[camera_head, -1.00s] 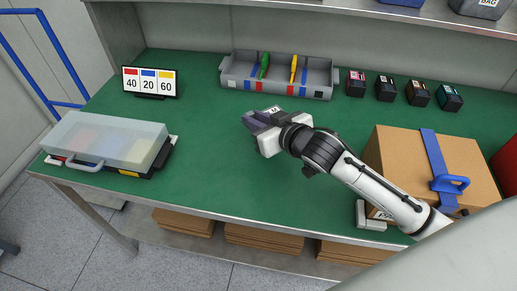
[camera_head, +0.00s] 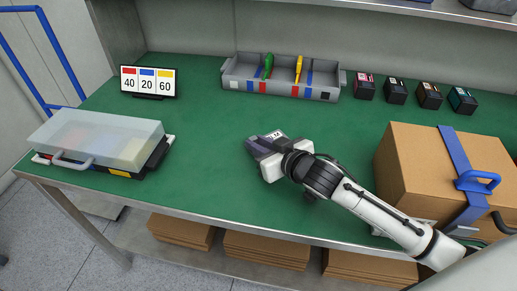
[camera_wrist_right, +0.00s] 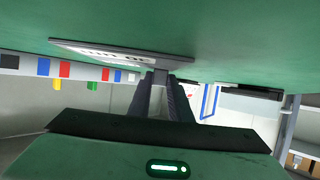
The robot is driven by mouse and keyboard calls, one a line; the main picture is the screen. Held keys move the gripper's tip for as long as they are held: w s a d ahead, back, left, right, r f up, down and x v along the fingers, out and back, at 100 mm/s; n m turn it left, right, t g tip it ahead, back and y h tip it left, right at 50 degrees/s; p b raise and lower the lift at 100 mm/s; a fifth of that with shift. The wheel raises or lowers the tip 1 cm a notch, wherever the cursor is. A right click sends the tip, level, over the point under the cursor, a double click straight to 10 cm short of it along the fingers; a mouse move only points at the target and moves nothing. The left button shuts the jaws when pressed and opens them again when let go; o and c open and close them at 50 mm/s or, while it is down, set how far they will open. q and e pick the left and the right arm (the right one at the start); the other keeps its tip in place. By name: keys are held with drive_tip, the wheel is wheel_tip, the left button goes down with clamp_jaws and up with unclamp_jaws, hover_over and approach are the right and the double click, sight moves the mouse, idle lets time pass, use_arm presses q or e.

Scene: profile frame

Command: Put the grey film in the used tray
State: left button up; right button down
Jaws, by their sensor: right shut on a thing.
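My right gripper (camera_head: 254,147) is low over the middle of the green table, its fingers pointing left. It is shut on a thin flat grey piece, the grey film (camera_wrist_right: 150,55), which carries a white lettered strip. In the right wrist view the fingers (camera_wrist_right: 160,90) meet at its edge; the piece is close to the green surface, and I cannot tell if it touches. In the head view the gripper hides most of it. No tray is legibly marked as used. My left gripper is out of view.
A grey tray (camera_head: 235,84) with green and yellow tools stands at the back, several ink cartridges (camera_head: 396,91) to its right. A number sign (camera_head: 148,82) and a clear-lidded case (camera_head: 95,135) are left. A blue-strapped cardboard box (camera_head: 415,160) is right.

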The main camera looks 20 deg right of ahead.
drive_tip(key=shift+f, duration=0.1)
drive_tip(key=c, duration=1.6)
unclamp_jaws()
